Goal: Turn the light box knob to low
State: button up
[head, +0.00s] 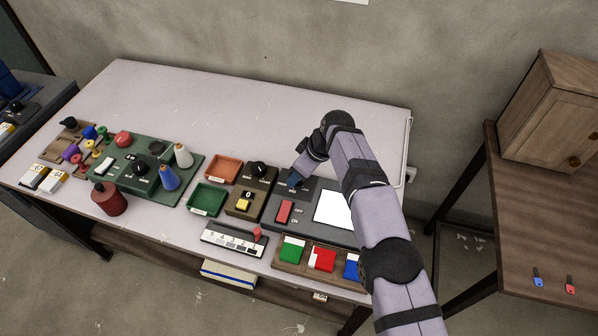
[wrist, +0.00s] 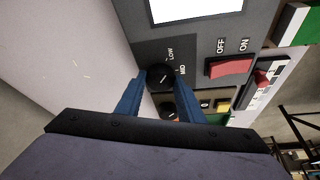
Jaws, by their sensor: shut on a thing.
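The light box (head: 309,232) is a dark grey panel near the table's front edge, with a bright white screen (head: 333,209) and a red OFF/ON switch (head: 284,211). Its black round knob (wrist: 160,76) sits in the panel's corner, beside the labels LOW and MID in the wrist view. A short white mark on the knob slants up and right; I cannot tell exactly which label it points at. My gripper (wrist: 158,88) has its blue fingers on either side of the knob, shut on it. In the head view my gripper (head: 295,183) hides the knob.
An orange tray (head: 223,169), a green tray (head: 208,197) and small dark boxes with knobs stand left of the light box. A wooden holder with coloured blocks (head: 322,260) lies in front. The back of the table is clear. A wooden cabinet (head: 555,115) stands at right.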

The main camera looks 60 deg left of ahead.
dwell(0.5)
jog(key=o, duration=1.1)
jog(key=shift+c, duration=0.2)
jog(key=shift+r, duration=0.15)
jog(key=shift+b+v, duration=0.65)
jog(key=shift+v, duration=0.45)
jog(key=shift+b+v, duration=0.55)
jog(key=shift+v, duration=1.95)
